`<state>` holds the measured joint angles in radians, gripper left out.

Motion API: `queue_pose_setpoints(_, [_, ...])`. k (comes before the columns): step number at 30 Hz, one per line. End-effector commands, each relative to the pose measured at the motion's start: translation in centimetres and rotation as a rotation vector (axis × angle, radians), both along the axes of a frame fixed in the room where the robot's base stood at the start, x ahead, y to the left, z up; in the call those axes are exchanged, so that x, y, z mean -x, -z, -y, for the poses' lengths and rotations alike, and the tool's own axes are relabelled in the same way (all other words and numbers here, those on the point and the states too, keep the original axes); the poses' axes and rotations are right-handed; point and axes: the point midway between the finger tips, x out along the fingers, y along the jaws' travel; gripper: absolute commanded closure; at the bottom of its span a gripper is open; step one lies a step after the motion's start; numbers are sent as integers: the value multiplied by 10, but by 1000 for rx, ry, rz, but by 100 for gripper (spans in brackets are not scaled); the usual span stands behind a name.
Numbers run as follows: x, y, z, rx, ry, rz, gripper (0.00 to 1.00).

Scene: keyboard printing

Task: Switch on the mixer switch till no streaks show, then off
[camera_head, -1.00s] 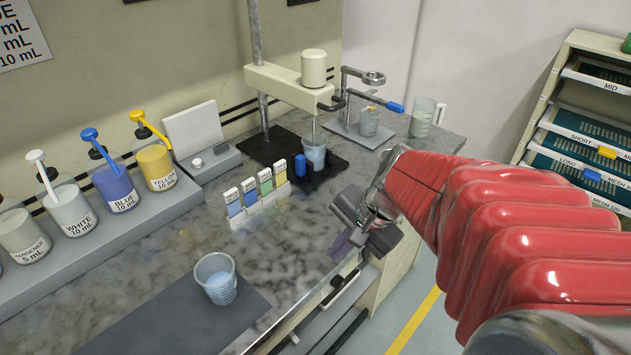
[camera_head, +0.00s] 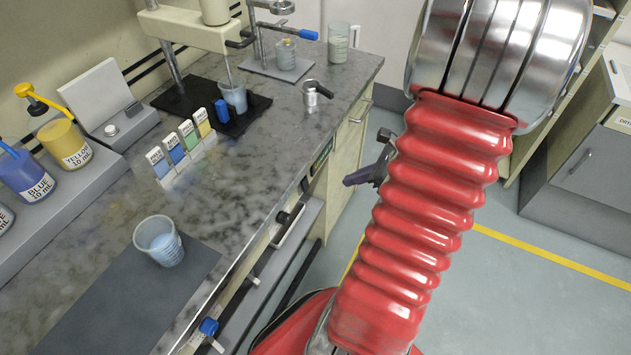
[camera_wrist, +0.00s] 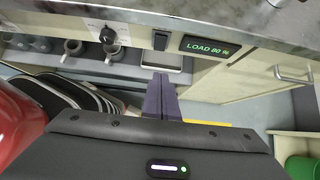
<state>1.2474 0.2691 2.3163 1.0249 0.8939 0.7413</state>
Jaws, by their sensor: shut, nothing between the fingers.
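The mixer (camera_head: 190,28), a cream arm and motor on a metal post, stands at the back of the bench. Its stirrer goes down into a clear cup (camera_head: 233,98) with pale blue contents; streaks are too small to make out. In the wrist view, a black rocker switch (camera_wrist: 160,40) sits on the bench front between a dark dial (camera_wrist: 108,36) and a display (camera_wrist: 210,47) reading "LOAD 80 %". I cannot tell whether the rocker is on or off. My gripper (camera_wrist: 160,82), with purple fingers, is shut and empty, below the rocker in the picture and apparently apart from it.
A second cup (camera_head: 160,241) with bluish liquid stands on a grey mat (camera_head: 95,310). Colour cards (camera_head: 178,148) stand midbench. A small metal pot (camera_head: 312,97) stands near the bench edge. Open floor (camera_head: 540,290) lies to the right.

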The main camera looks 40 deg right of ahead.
Motion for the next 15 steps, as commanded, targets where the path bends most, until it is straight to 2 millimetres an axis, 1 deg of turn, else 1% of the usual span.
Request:
queue_pose_setpoints(10, [0,1,1,-3,6,0,100])
queue_pose_setpoints(15, [-4,6,-1,-5,4,-1,100])
